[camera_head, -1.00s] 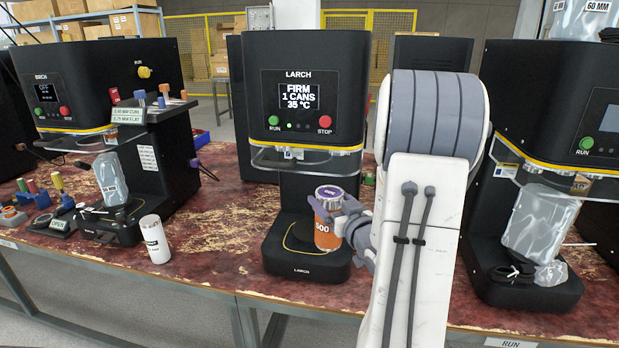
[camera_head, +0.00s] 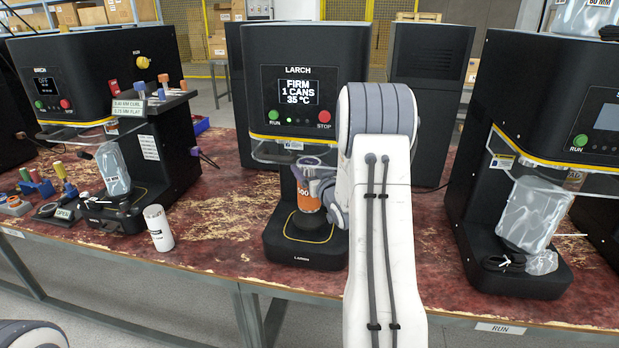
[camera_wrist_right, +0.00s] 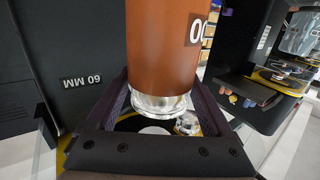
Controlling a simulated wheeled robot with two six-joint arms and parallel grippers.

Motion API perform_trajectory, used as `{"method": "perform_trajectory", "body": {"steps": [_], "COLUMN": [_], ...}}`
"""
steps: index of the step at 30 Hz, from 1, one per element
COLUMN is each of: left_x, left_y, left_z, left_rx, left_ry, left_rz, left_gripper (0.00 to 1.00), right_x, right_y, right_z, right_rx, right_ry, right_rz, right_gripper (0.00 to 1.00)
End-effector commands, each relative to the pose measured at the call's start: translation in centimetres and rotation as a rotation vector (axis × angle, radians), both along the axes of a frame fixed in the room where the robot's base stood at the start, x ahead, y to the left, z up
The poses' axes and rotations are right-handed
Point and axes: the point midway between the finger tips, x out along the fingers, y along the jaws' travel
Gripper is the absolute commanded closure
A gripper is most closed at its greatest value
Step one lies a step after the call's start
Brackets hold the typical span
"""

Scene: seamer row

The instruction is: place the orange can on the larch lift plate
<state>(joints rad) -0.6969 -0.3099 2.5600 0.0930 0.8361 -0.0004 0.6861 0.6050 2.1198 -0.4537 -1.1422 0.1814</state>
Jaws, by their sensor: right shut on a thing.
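The orange can (camera_head: 308,197) has a silver rim and white lettering on a dark patch. My right gripper (camera_head: 327,192) is shut on it and holds it roughly upright over the larch machine's base. In the right wrist view the can (camera_wrist_right: 165,45) stands between the two dark fingers of the gripper (camera_wrist_right: 164,95), with its shiny end showing. The larch lift plate (camera_head: 305,223) is a dark round plate below the can, inside a yellow outline. The can appears to be above the plate with a gap. My left gripper is out of view.
The larch machine's head (camera_head: 300,95) hangs over the can; its screen reads FIRM, 1 CANS, 35 °C. A white can (camera_head: 158,228) stands on the table to the left. The birch machine (camera_head: 110,100) and another machine (camera_head: 560,140) flank it. Worn red tabletop (camera_head: 225,215) lies bare between.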

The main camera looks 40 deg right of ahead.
Motion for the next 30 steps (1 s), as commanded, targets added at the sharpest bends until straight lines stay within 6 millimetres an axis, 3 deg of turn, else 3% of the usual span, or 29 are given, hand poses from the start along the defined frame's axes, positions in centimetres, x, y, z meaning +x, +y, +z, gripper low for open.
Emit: {"method": "perform_trajectory", "body": {"steps": [9,21,22,23,30], "left_x": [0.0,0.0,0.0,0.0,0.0], "left_y": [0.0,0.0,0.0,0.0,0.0], "left_z": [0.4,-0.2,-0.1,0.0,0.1], "left_rx": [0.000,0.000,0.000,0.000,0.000], "left_ry": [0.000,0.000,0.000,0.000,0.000], "left_rz": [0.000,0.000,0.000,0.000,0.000], "left_gripper": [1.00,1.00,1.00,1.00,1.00], "right_x": [0.2,0.1,0.1,0.1,0.1], "right_y": [-0.1,-0.1,0.0,0.0,0.0], "right_z": [-3.2,-3.7,-3.8,-3.7,-3.6], "right_rx": [-0.001,-0.003,0.000,0.000,0.000], "right_ry": [-0.004,-0.006,0.000,0.000,0.000], "right_rz": [0.000,0.000,0.000,0.000,0.000], "right_gripper": [1.00,1.00,0.07,0.00,0.00]}}
